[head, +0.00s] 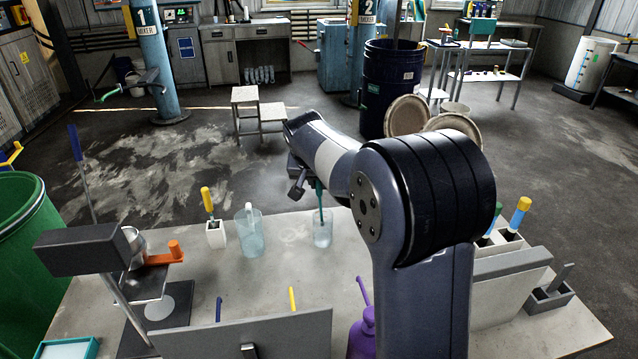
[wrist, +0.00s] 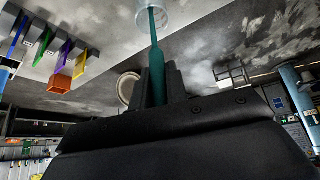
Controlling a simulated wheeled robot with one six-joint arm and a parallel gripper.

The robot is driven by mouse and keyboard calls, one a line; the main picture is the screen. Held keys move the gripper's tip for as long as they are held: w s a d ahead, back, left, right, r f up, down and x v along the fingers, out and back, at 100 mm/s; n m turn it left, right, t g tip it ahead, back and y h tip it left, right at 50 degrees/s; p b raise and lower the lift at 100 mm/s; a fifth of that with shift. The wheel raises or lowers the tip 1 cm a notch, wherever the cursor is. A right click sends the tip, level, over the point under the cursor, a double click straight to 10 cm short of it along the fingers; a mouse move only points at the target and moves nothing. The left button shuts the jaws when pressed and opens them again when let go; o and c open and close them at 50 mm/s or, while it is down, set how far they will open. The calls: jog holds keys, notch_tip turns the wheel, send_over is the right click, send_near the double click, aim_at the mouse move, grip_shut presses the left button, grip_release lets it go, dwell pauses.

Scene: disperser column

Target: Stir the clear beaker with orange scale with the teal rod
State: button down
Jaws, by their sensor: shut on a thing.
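The teal rod (head: 321,200) hangs down from my gripper (head: 308,182), and its lower end is inside a clear beaker (head: 322,232) on the table. In the wrist view my gripper (wrist: 158,82) is shut on the thick handle of the teal rod (wrist: 156,58). The thin part of the rod runs to the clear beaker (wrist: 153,14), cut by the top edge of that view. The beaker's scale is too small to read in colour. The rod's tip and whether it touches the bottom or wall cannot be made out.
A clear jug with a handle (head: 250,232) stands left of the beaker. A white holder (head: 215,234) with a yellow-handled tool stands farther left. A stand with an orange knob (head: 175,249) is at the table's left. A purple bottle (head: 364,334) is at the front.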

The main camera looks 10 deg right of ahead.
jog(key=shift+s+a+r+p, duration=0.15)
jog(key=shift+r+p, duration=0.3)
jog(key=shift+r, duration=0.35)
jog(key=shift+s+r+p, duration=0.15)
jog(key=shift+r+p, duration=0.3)
jog(key=shift+r, duration=0.35)
jog(key=shift+s+a+r+p, duration=0.15)
jog(key=shift+r+p, duration=0.3)
jog(key=shift+r, duration=0.35)
